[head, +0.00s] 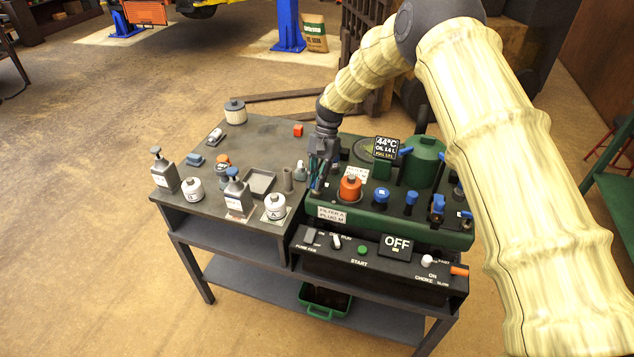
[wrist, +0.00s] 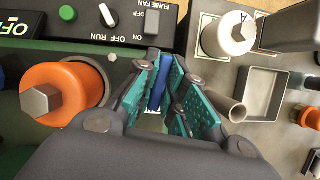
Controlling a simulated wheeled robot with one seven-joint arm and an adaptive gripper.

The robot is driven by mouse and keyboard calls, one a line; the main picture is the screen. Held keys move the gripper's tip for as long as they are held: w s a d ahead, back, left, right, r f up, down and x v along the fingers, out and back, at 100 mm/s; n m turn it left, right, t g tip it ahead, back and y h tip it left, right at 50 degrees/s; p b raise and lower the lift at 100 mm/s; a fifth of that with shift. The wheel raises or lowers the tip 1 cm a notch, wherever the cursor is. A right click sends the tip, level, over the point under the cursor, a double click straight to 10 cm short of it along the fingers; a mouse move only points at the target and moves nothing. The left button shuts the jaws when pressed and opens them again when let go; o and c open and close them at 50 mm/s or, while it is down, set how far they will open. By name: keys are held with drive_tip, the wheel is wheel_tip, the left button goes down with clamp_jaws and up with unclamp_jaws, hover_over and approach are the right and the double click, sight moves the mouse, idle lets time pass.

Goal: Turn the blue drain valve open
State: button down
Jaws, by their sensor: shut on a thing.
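The blue drain valve shows in the wrist view as a narrow upright blue handle (wrist: 157,88) between my fingers. My gripper (wrist: 160,90) is shut on it, with a teal finger pad on each side. In the head view my gripper (head: 317,188) points down at the left end of the green engine block (head: 400,231), left of the orange cap (head: 350,187). The handle is mostly hidden there by the fingers. I cannot tell how far the handle is turned.
The orange cap with a hex top (wrist: 62,97) stands close beside my gripper. A metal tube (wrist: 225,108) and a grey tray (wrist: 269,92) lie on the other side. The control panel (head: 375,262) reads OFF. Bottles and jars stand on the bench's left half.

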drive_tip(key=shift+w+n+h, duration=0.1)
drive_tip(key=shift+n+h, duration=0.3)
drive_tip(key=shift+n, duration=0.5)
drive_tip(key=shift+r, duration=0.1)
drive_tip(key=c, duration=1.5)
unclamp_jaws()
drive_tip(key=v, duration=1.2)
drive_tip(key=shift+w, duration=0.1)
